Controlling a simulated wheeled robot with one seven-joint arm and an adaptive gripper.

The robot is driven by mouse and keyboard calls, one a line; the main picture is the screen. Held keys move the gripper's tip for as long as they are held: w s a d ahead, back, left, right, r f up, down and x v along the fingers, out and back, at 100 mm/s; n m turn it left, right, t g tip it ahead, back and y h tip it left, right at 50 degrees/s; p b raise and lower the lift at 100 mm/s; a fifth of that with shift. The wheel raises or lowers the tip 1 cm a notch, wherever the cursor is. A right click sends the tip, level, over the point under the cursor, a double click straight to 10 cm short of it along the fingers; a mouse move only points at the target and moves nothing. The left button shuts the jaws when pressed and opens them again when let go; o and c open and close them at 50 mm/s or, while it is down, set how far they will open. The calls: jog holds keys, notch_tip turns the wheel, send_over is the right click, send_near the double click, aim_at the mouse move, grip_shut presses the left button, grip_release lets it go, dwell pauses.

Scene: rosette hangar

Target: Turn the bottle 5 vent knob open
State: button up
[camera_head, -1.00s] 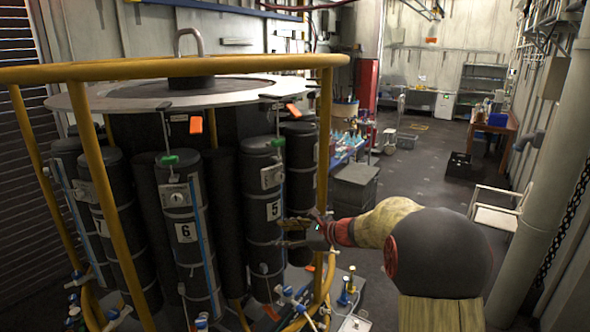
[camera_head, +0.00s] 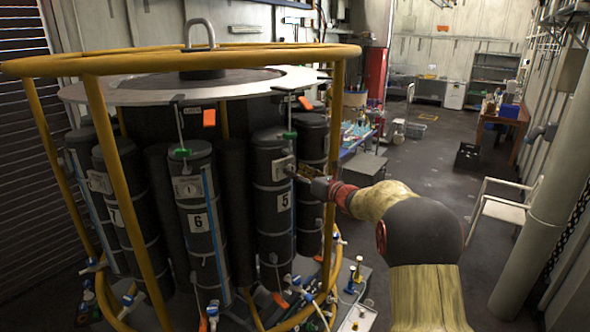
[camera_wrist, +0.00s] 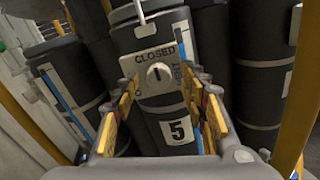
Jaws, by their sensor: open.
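Bottle 5 (camera_head: 272,222) is a dark cylinder with a white "5" label, standing in the yellow-railed rosette. Its vent knob (camera_wrist: 158,73) is a small round slotted disc on a grey plate marked "CLOSED" above it; other lettering to the right is hard to read. In the wrist view, my gripper (camera_wrist: 160,108) is open, with one yellow-padded finger on each side of the plate and label. Contact with the knob is not visible.
Yellow rails (camera_head: 327,190) stand just right of bottle 5, near my arm. Bottle 6 (camera_head: 197,225) is to its left. A green clip (camera_head: 290,135) sits above the plate. Grey boxes (camera_head: 363,168) stand behind, and open floor (camera_head: 425,165) lies to the right.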

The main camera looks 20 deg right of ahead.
jog(key=shift+w+a, duration=0.25)
jog(key=shift+w, duration=0.25)
jog(key=c, duration=0.3)
jog(key=c, duration=0.8)
grip_shut()
